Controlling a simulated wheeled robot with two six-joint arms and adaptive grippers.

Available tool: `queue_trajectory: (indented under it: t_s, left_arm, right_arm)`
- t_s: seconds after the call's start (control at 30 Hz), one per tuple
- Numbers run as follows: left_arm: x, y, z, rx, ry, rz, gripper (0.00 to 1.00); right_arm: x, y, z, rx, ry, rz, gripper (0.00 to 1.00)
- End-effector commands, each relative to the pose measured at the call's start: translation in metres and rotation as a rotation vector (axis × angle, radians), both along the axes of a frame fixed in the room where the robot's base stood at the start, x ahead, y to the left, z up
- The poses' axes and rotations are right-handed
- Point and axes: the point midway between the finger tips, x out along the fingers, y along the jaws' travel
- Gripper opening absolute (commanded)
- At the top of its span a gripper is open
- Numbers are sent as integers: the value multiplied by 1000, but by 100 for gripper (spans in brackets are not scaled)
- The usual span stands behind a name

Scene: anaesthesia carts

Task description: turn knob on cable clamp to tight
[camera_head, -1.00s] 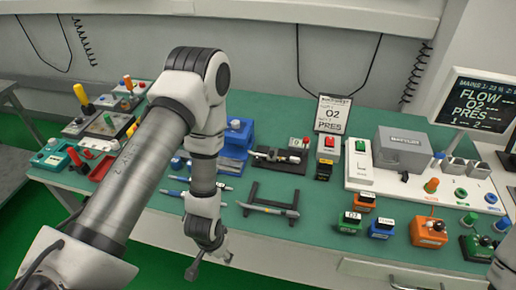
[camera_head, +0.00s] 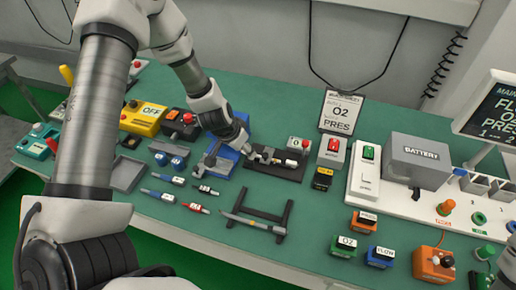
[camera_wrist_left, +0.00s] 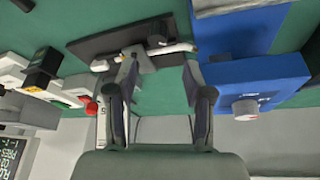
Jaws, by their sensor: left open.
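My left gripper (camera_head: 243,150) is over the table, between a blue block and a black plate. In the left wrist view its two fingers (camera_wrist_left: 160,70) are apart, with nothing held between them. The black plate (camera_head: 262,166) bears a silver clamp-like part and a white-ended rod; in the wrist view the plate (camera_wrist_left: 90,43) has a small dark knob (camera_wrist_left: 156,41) near the fingertips. The blue block (camera_wrist_left: 258,75) beside it carries a grey round knob (camera_wrist_left: 245,109). I cannot tell for certain which part is the cable clamp's knob.
A black stand (camera_head: 262,211) with a pen-like tool is in front. Several small plugs lie to its left. A red-button box (camera_head: 331,149) and a grey battery box (camera_head: 418,160) stand to the right. A yellow OFF box (camera_head: 143,117) is at the left.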

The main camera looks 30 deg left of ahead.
Motion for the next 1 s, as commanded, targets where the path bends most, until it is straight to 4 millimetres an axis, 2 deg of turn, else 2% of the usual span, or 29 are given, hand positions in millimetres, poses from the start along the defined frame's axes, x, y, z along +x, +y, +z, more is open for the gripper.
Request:
queue_trajectory:
  t_s: [0.2,0.33,0.47,0.7,0.83,0.87,1.0]
  left_arm:
    - [13,-3,-42,2,2,-2,52]
    - [21,-5,-62,1,2,-3,52]
    - [26,-6,-70,1,1,-2,52]
    - [27,-6,-70,0,0,1,52]
    - [27,-6,-70,0,1,0,5]
    - [27,-6,-70,0,1,0,0]
    - [27,-6,-70,0,1,-1,0]
  right_arm:
    - [-2,0,-30,0,4,0,0]
    - [-2,0,-41,0,4,0,0]
    - [-2,0,-44,0,2,0,0]
    - [-2,0,-43,0,3,0,0]
    - [-2,0,-43,0,3,0,0]
    - [-2,0,-43,0,3,0,0]
    - [-1,0,-44,0,2,0,0]
